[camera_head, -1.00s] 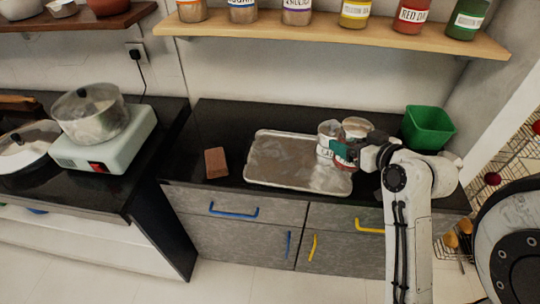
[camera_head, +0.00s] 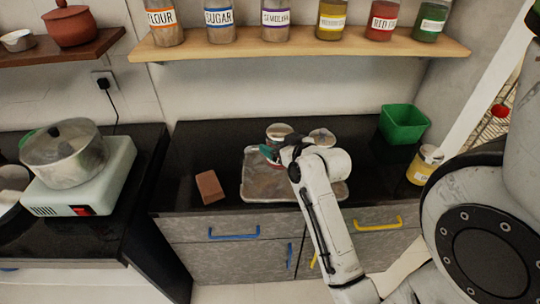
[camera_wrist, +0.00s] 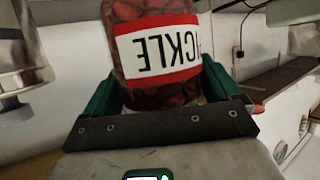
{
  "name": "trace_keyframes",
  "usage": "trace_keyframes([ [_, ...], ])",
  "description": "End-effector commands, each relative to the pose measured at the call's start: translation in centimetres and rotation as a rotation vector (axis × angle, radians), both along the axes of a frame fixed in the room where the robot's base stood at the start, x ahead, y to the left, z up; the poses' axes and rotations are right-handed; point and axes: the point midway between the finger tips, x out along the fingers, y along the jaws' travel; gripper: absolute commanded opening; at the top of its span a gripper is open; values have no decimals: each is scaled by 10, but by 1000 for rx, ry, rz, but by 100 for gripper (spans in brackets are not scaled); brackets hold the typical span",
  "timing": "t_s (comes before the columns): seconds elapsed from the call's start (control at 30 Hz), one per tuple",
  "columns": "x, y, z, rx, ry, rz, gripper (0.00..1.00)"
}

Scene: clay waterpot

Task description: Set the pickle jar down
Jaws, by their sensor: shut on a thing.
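In the head view my gripper (camera_head: 270,153) is over the back left part of the metal tray (camera_head: 258,190). There the jar is mostly hidden by my gripper and arm. I cannot tell whether the jar touches the tray.
Two steel vessels stand at the back of the tray, one on the left (camera_head: 279,131) and one on the right (camera_head: 321,137). A brick (camera_head: 209,187) lies left of the tray. A green bin (camera_head: 403,124) and a yellow-labelled jar (camera_head: 425,166) stand to the right.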

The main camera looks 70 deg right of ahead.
Motion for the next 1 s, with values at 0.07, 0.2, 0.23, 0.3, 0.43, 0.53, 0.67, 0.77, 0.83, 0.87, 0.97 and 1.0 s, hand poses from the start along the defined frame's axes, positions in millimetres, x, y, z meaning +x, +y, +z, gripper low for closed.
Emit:
trace_keyframes([
  [0.07, 10, -4, -11, -2, -2, -1, 31],
  [0.2, 23, -8, -26, -4, -4, -2, 31],
  [0.23, 25, -9, -29, -4, -4, -2, 31],
  [0.3, 28, -9, -32, -5, -4, -1, 31],
  [0.43, 33, -11, -39, -4, -3, -1, 31],
  [0.53, 33, -11, -52, -2, -1, -2, 31],
  [0.67, 33, -11, -66, -3, -3, -2, 31],
  [0.77, 33, -11, -70, -5, -4, -1, 31],
  [0.83, 33, -11, -70, -5, -4, -1, 31],
  [0.87, 33, -11, -70, -5, -4, -1, 31],
  [0.97, 33, -11, -70, -5, -4, -1, 31],
  [1.0, 33, -11, -71, -5, -4, -1, 31],
])
